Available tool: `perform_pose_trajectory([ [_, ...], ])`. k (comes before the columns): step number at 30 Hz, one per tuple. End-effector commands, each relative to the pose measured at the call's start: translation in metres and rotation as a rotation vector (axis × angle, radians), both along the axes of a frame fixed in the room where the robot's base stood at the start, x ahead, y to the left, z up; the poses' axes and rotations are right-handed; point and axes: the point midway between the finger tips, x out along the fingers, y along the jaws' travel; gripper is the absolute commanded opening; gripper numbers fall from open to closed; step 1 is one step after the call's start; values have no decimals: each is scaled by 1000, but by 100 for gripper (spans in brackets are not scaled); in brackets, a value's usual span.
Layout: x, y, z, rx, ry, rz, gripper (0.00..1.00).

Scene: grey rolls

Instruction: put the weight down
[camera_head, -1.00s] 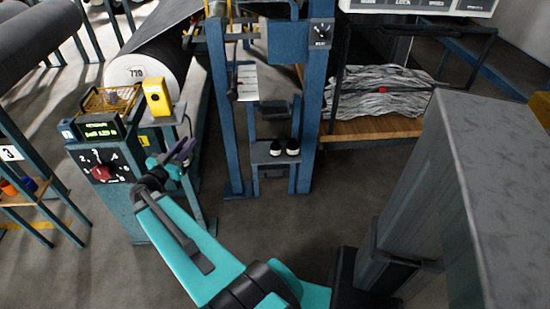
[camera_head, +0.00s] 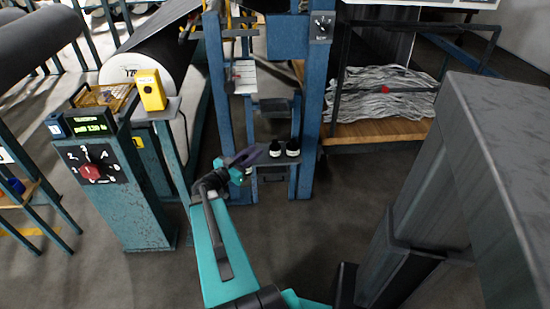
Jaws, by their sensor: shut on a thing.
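My gripper (camera_head: 245,158) is at the end of the teal arm, in front of the left post of the blue stand (camera_head: 312,110). Its dark jaws are shut on the weight, which is too small and covered to make out clearly. Two small black pieces with pale lower parts (camera_head: 284,148) stand side by side on the stand's low shelf (camera_head: 264,158). The gripper is just left of them in the picture. I cannot tell its depth to the shelf, or whether it touches anything.
A control post with a red knob (camera_head: 91,172) and a green-lit display (camera_head: 90,127) stands at left. A yellow box (camera_head: 151,90) sits beside it. A large roll (camera_head: 165,50) is behind. A wooden cart (camera_head: 370,130) holds grey strands at right. Open floor lies in front.

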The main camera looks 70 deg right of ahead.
Motion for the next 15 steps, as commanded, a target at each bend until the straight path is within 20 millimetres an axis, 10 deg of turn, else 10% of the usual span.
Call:
perform_pose_trajectory([
  [15, -3, -5, -1, -2, 1, -5, 0],
])
